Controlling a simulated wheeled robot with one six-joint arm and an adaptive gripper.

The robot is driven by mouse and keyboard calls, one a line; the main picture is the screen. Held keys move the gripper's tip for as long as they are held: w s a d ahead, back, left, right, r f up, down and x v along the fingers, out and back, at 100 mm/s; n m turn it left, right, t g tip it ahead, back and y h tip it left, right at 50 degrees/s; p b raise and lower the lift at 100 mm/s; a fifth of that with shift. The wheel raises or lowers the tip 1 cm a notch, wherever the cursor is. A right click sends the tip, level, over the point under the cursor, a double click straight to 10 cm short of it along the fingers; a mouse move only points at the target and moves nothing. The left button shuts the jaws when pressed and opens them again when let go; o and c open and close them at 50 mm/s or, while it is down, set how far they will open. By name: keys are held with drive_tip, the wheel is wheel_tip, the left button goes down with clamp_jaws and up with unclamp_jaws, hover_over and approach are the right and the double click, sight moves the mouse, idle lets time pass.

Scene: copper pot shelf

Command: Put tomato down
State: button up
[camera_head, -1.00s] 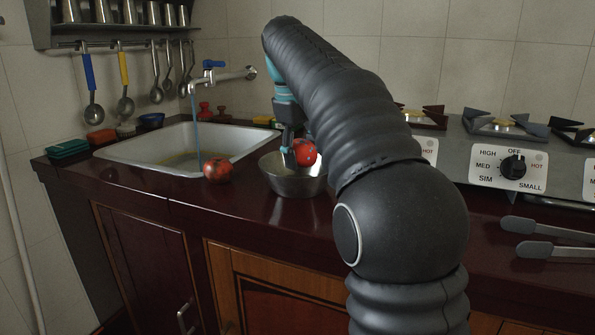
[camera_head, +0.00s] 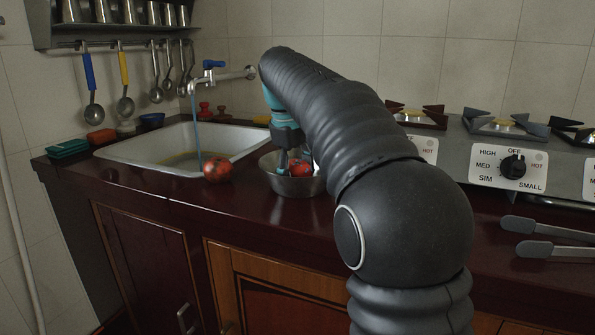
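A red tomato (camera_head: 301,169) sits low inside the metal bowl (camera_head: 290,187) on the counter, its lower part hidden by the rim. My gripper (camera_head: 294,163) reaches down into the bowl from above. Its fingers show apart, one left of the tomato and one behind or beside its top right. They look spread, though my arm hides part of the view. A second red tomato (camera_head: 217,169) lies on the counter left of the bowl, by the sink's front corner.
The white sink (camera_head: 140,160) with running water from the tap (camera_head: 215,78) lies left of the bowl. The stove (camera_head: 480,160) and grey tongs (camera_head: 545,250) are on the right. The front counter strip is clear.

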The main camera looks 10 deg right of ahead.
sight(296, 162)
drive_tip(key=o, duration=0.4)
drive_tip(key=shift+o, duration=0.2)
drive_tip(key=shift+v, duration=3.9)
